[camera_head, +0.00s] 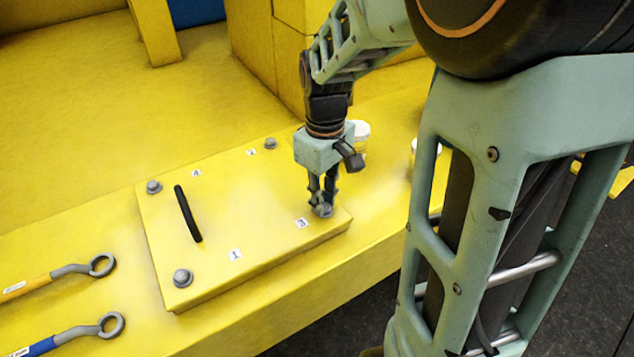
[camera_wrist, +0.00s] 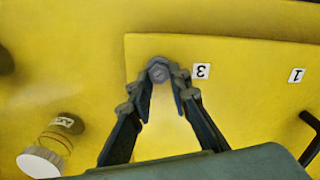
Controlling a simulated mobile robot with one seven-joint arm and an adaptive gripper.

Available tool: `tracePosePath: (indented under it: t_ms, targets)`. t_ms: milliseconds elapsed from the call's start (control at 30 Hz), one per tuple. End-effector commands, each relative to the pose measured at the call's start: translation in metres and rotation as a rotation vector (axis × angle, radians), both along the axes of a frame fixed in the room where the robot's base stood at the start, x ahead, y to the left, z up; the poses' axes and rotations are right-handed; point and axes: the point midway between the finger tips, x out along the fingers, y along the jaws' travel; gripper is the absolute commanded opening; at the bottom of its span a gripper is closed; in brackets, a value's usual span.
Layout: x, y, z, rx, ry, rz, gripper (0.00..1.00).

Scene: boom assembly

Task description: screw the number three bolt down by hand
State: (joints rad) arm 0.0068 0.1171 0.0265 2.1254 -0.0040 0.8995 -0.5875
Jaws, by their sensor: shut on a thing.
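The number three bolt (camera_wrist: 159,72) is a grey bolt at the plate's corner beside the label 3 (camera_wrist: 201,70). In the head view the bolt (camera_head: 322,210) stands at the right front corner of the yellow plate (camera_head: 230,206), partly covered by the fingers. My gripper (camera_head: 322,203) points straight down over it. In the wrist view my gripper (camera_wrist: 161,75) has its two fingertips closed on either side of the bolt head. How far the bolt is screwed in cannot be told.
Other bolts stand at the plate's corners: front left (camera_head: 183,278), back left (camera_head: 153,187) and back right (camera_head: 270,143). A black handle (camera_head: 188,213) rises from the plate. An orange wrench (camera_head: 60,277) and a blue wrench (camera_head: 75,335) lie left. A white-lidded jar (camera_wrist: 42,161) stands nearby.

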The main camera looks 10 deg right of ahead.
Motion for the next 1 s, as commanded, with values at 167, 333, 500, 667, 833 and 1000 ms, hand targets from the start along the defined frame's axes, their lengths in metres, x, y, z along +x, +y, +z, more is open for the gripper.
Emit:
tracePosePath:
  t_ms: [167,333,500,667,833,1000]
  targets:
    - [0.001,-0.0006,0.0007,0.0,-0.002,-0.165,0.0]
    - [0.0014,-0.0013,0.001,0.0,-0.002,-0.326,0.0]
    - [0.0018,-0.0018,0.0013,0.001,-0.003,-0.475,0.0]
    - [0.0019,-0.0024,0.0017,0.001,-0.003,-0.595,0.0]
    - [0.0022,-0.0031,0.0019,0.001,-0.004,-0.69,0.0]
    - [0.0023,-0.0034,0.0022,0.002,-0.005,-0.75,0.0]
